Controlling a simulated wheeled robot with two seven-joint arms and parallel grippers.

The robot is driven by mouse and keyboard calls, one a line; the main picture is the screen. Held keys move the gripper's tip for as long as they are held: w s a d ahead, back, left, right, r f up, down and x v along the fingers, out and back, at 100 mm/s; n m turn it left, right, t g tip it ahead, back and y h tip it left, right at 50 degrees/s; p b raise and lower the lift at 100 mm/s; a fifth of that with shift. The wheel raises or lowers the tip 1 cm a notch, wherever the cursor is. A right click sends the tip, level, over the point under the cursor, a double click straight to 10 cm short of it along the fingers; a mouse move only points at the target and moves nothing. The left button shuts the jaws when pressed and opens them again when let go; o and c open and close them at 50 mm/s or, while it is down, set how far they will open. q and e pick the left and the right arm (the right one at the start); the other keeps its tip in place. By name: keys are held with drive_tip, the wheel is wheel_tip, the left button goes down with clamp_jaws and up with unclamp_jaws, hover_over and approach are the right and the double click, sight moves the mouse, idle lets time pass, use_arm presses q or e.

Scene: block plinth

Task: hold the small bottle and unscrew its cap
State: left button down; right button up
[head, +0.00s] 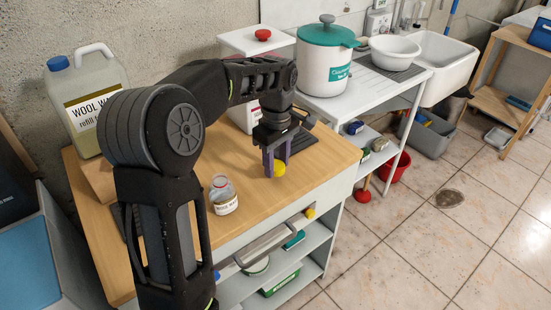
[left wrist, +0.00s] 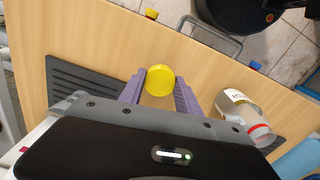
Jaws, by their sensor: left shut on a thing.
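The small bottle (head: 224,198) stands upright on the wooden worktop, clear with a white label and a reddish ring at its open-looking top. It also shows in the left wrist view (left wrist: 246,112), to the right of the fingers. My left gripper (head: 275,166) points down to the right of the bottle and apart from it. Its purple fingers are shut on a round yellow piece that looks like a cap (head: 280,169); it also shows between the fingertips in the left wrist view (left wrist: 160,80). Whether the piece touches the worktop is unclear. My right gripper is out of view.
A large wool wash refill jug (head: 88,98) stands at the back left of the worktop (head: 262,205). A white bin with a red knob (head: 256,40) is behind my arm. A teal-lidded pot (head: 324,62) stands on the white side table. The worktop's front right is clear.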

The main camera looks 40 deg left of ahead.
use_arm(q)
drive_tip(key=shift+f+b, duration=0.6)
drive_tip(key=shift+f, duration=0.75)
drive_tip(key=shift+f, duration=0.1)
drive_tip(key=c, duration=0.8)
unclamp_jaws()
drive_tip(key=shift+o, duration=0.2)
wheel_tip(320, 180, up, 8)
drive_tip(key=shift+f, duration=0.1)
